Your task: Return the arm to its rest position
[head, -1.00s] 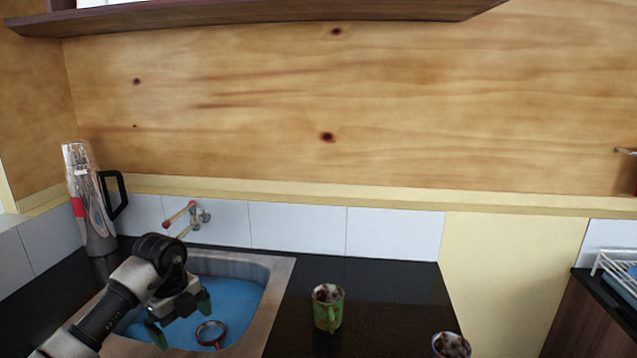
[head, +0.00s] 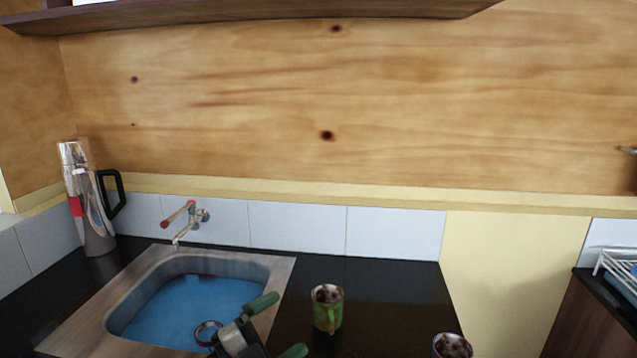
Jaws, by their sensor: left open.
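My left gripper (head: 278,325) is at the bottom centre of the head view, in front of the sink's right front corner. Its two green-tipped fingers are spread apart with nothing between them. Most of its arm is below the frame. My right gripper is out of view. The sink (head: 268,297) has a blue floor, and a round, ring-like rim of a dark item (head: 207,333) shows in it, partly hidden by my left gripper.
A green mug (head: 328,312) stands on the black counter right of the sink, close to my left gripper. Another cup (head: 452,346) is at the bottom edge. A tall flask (head: 92,215) stands at the left, a tap (head: 185,225) behind the sink, a white rack (head: 618,272) far right.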

